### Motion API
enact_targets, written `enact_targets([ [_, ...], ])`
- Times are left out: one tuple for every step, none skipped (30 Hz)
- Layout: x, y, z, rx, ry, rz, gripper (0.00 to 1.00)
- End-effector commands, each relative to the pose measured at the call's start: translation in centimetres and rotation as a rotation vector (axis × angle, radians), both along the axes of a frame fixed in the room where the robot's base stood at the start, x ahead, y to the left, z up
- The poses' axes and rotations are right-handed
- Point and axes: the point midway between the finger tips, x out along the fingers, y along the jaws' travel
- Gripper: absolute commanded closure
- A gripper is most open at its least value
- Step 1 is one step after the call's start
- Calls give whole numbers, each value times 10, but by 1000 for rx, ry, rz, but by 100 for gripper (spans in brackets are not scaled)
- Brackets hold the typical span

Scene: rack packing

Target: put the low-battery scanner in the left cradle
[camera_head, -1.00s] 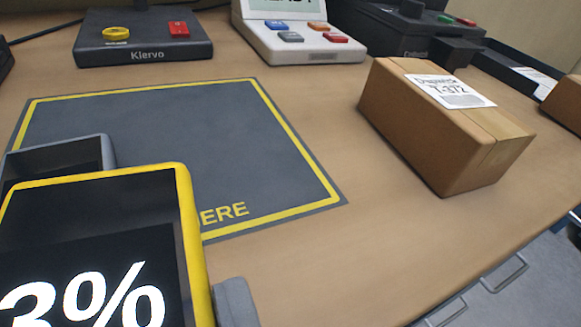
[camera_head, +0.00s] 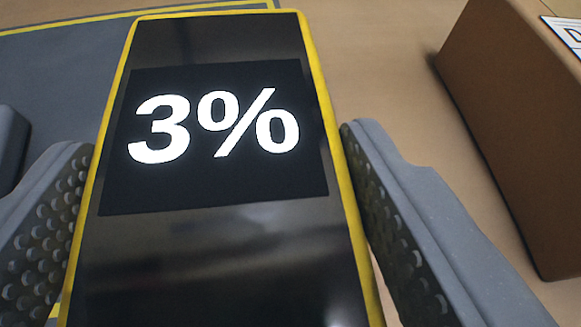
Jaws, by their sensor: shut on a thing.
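The low-battery scanner (camera_head: 215,240) is a yellow-edged handheld with a dark screen that reads 3%. It fills the middle of the view, close to the camera. My gripper (camera_head: 215,215) has one grey, studded finger on each side of it and is shut on it. The scanner's lower end runs out of the bottom of the frame. The left cradle is not in view.
A brown cardboard box (camera_head: 510,130) with a white label stands close on the right. A dark grey mat with a yellow border (camera_head: 60,75) lies behind on the left. A grey object (camera_head: 10,145) shows at the left edge. Bare wooden table shows between scanner and box.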

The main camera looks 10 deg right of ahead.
Motion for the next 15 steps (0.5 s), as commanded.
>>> enact_targets([
  [1,-1,1,0,-2,-1,63],
  [1,-2,1,0,-2,-1,63],
  [2,-3,1,-1,-3,-2,63],
  [3,-4,1,-2,-3,-1,63],
  [4,-5,0,-2,-3,-2,63],
  [5,-7,0,-2,-3,-2,63],
  [6,-8,-1,-2,-2,-4,63],
  [7,-10,-2,-2,-1,-5,63],
  [8,-12,-7,-2,2,-6,63],
  [7,-11,-13,-3,3,-5,63],
  [7,-11,-19,-4,4,-4,63],
  [7,-11,-24,-4,5,-4,63],
  [7,-11,-28,-4,5,-4,63],
  [7,-11,-31,-3,5,-4,63],
  [7,-11,-33,-3,5,-4,63],
])
